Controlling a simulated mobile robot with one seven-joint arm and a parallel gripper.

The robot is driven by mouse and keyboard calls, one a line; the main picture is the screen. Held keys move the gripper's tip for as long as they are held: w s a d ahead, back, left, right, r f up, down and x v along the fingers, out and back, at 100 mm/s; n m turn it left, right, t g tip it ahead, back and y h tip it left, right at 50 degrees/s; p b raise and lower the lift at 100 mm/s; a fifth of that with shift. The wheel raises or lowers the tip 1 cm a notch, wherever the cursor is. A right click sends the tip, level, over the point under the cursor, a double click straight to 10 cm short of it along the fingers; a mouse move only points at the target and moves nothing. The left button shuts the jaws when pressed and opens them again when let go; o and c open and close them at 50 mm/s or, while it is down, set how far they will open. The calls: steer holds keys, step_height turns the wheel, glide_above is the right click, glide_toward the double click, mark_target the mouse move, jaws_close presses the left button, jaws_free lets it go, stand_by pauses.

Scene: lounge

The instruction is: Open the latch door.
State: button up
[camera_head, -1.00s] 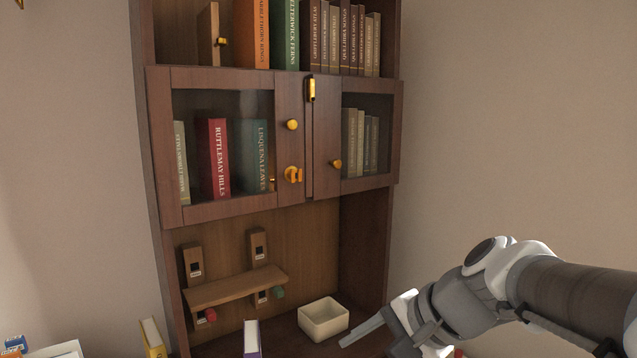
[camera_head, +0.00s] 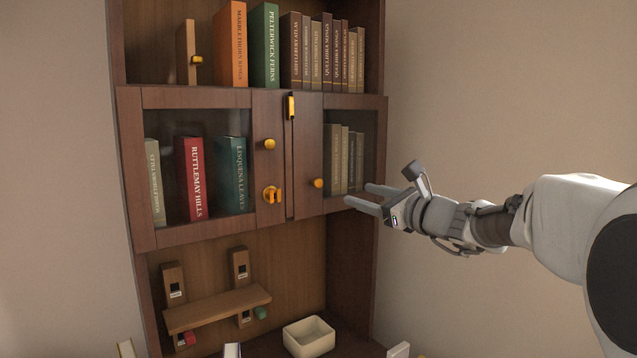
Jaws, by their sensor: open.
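The cabinet has two glass-paned wooden doors, both shut. The left door (camera_head: 196,234) carries a round gold knob (camera_head: 270,144) and, below it, a gold latch (camera_head: 272,194). The right door (camera_head: 308,150) has a small gold knob (camera_head: 318,183) near its inner edge. A narrow gold piece (camera_head: 291,107) sits at the top where the doors meet. My gripper (camera_head: 357,195) is open and empty, in front of the right door's lower right part and to the right of its knob. Its two fingers point left toward the doors, and I see no contact.
Books (camera_head: 197,178) stand behind the glass and on the shelf above. A small wooden shelf (camera_head: 217,309) hangs in the niche below the doors. The wall at right is bare.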

mark_target(319, 183)
steer(key=p+x, duration=0.3)
steer(key=x, duration=1.2)
steer(key=shift+w+a, duration=0.1)
steer(key=shift+a, duration=0.1)
jaws_close()
stand_by(0.8)
